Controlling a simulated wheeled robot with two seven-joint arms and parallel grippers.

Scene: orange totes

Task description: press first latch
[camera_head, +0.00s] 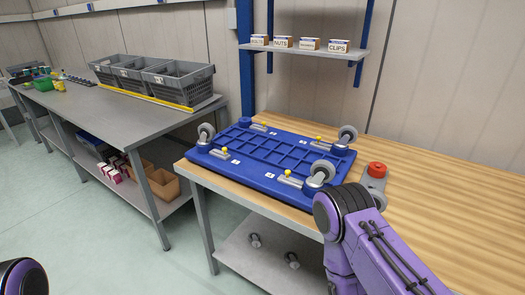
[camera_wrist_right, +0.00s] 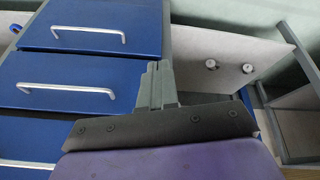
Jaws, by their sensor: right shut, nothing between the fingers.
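A blue dolly deck (camera_head: 271,156) lies wheels-up on the wooden bench. Latches with yellow knobs sit near the corners: near left (camera_head: 224,151), far left (camera_head: 264,123), near right (camera_head: 287,173) and far right (camera_head: 318,139). Small white labels beside them are too small to read. My right gripper (camera_wrist_right: 156,82) is shut and empty in the wrist view, with no latch near it. My left gripper is out of view.
A red round button on a grey base (camera_head: 376,171) stands on the bench right of the deck. The bench (camera_head: 450,160) is clear farther right. In the wrist view are blue drawers (camera_wrist_right: 75,75) and a lower shelf (camera_wrist_right: 235,55) with two loose casters. Grey bins (camera_head: 178,82) stand on the left table.

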